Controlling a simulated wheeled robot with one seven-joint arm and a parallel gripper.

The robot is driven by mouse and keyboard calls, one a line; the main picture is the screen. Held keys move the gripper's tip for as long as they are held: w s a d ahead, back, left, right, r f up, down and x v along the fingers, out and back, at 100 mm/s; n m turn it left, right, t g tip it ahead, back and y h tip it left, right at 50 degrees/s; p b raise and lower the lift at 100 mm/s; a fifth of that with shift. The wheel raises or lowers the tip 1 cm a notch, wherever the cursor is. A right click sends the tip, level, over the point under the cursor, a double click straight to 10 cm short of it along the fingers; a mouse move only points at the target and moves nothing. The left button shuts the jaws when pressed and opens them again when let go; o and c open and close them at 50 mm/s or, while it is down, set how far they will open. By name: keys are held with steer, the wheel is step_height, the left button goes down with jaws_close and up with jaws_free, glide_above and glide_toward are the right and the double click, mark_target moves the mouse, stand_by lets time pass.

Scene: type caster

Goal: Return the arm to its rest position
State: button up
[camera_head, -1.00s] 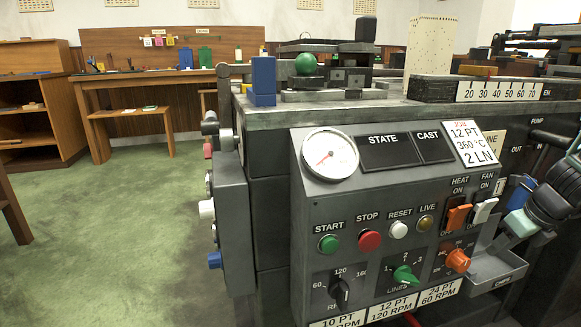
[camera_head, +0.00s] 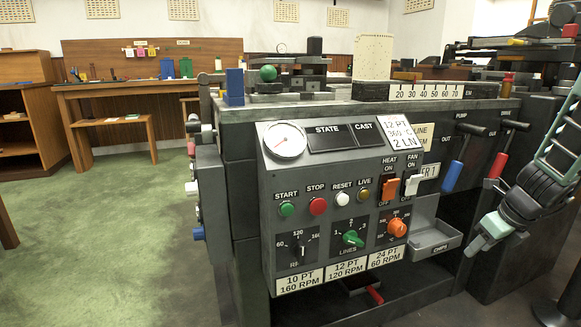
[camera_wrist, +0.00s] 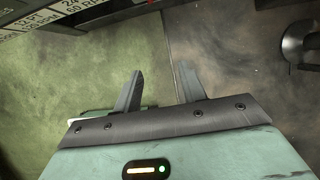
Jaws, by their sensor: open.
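My gripper (camera_head: 482,238) hangs at the right of the head view, in front of the type caster and to the right of its control panel (camera_head: 338,205). It points down and to the left and holds nothing. In the wrist view the two fingers of my gripper (camera_wrist: 160,92) are spread apart over bare floor. My arm (camera_head: 545,180) is folded at the right edge of the head view, its upper part cut off by the frame.
A small grey tray (camera_head: 433,243) juts from the caster just left of my gripper. A blue-handled lever (camera_head: 453,176) and a red-handled lever (camera_head: 497,166) stand close behind. A round dark base (camera_wrist: 297,42) is on the floor at right. Green floor (camera_head: 110,245) is open at left.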

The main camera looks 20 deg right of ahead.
steer(key=a+r+n+g+y, duration=0.1)
steer(key=a+r+n, duration=0.1)
steer(key=a+n, duration=1)
steer(key=a+r+n+g+y, duration=0.2)
steer(key=a+n, duration=0.6)
steer(key=a, duration=0.9)
steer(key=s+a+n+g+h, duration=0.1)
steer(key=s+a+n, duration=0.6)
steer(key=s+n, duration=0.3)
steer(key=s+a+n+g+h, duration=0.1)
steer(key=s+a+n+h, duration=0.1)
steer(key=s+a+n, duration=0.8)
steer(key=w+d+r+n+p, duration=0.1)
steer(key=r+p, duration=1.8)
steer(key=d+r+n+p, duration=0.1)
steer(key=d+r+p, duration=0.1)
steer(key=r+p, duration=1.7)
steer(key=shift+w+r+n, duration=0.4)
steer(key=shift+r, duration=0.05)
